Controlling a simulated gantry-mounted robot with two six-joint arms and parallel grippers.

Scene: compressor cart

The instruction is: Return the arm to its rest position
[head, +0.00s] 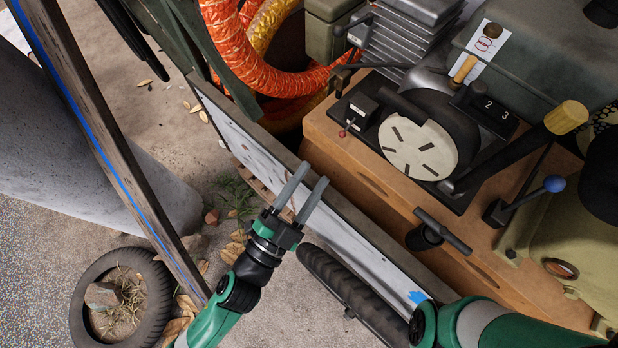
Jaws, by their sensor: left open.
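My left gripper (302,193) is in the lower middle of the head view. Its two grey fingers are apart and point up and to the right, with nothing between them. It hangs in front of the white side board of the cart; I cannot tell whether it touches the board. My left arm (212,318) is green and black and rises from the bottom edge. A green and grey arm link of mine (480,322) shows at the bottom right, and its gripper is out of view.
The compressor cart (365,190) fills the right, with a pale slotted disc (417,150), a wooden-handled lever (566,117) and a blue-knobbed lever (554,184). Orange hose (232,50) lies behind. A wooden post (110,150), an old tyre (160,298) and a cart wheel (350,292) flank the left arm.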

